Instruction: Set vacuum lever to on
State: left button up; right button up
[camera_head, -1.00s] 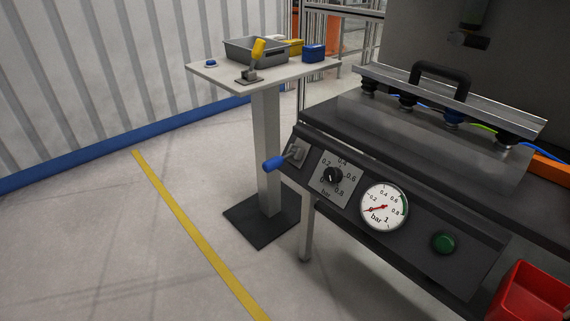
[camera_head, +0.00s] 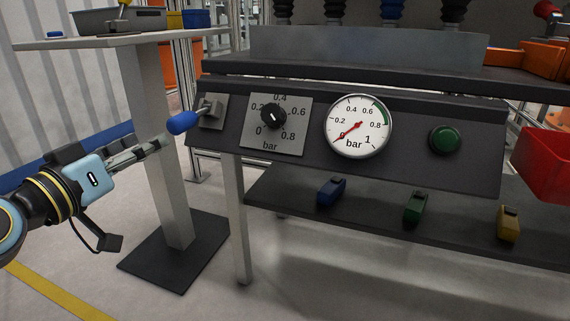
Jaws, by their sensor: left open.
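The lever with a blue grip (camera_head: 183,122) is mounted on a small metal plate (camera_head: 213,112) at the left end of the dark control panel (camera_head: 318,155). Its grip points left and slightly down, out past the panel's edge. My left gripper (camera_head: 163,142) is open, just left of and below the blue grip in the picture. Its fingers point right toward the grip and hold nothing. Whether a fingertip touches the grip I cannot tell. My right gripper is not in view.
The panel also carries a black dial (camera_head: 272,117), a round pressure gauge (camera_head: 357,126) with its needle low, and a green button (camera_head: 445,140). A side table (camera_head: 90,41) stands at left. A red bin (camera_head: 545,165) is at right. A lower shelf (camera_head: 390,215) holds small coloured blocks.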

aim_at(172, 131)
pick_arm(q)
jog(key=b+x, duration=0.1)
jog(key=x, duration=0.8)
jog(key=shift+w+f, duration=0.1)
jog(key=shift+w, duration=0.1)
jog(key=shift+w+d+b, duration=0.2)
jog(key=shift+w+b, duration=0.15)
jog(key=shift+w, duration=0.2)
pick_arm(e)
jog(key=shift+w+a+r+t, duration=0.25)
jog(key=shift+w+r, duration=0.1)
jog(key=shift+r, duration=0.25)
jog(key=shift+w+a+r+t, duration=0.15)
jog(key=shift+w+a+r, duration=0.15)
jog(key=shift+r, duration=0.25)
pick_arm(q)
grip_shut()
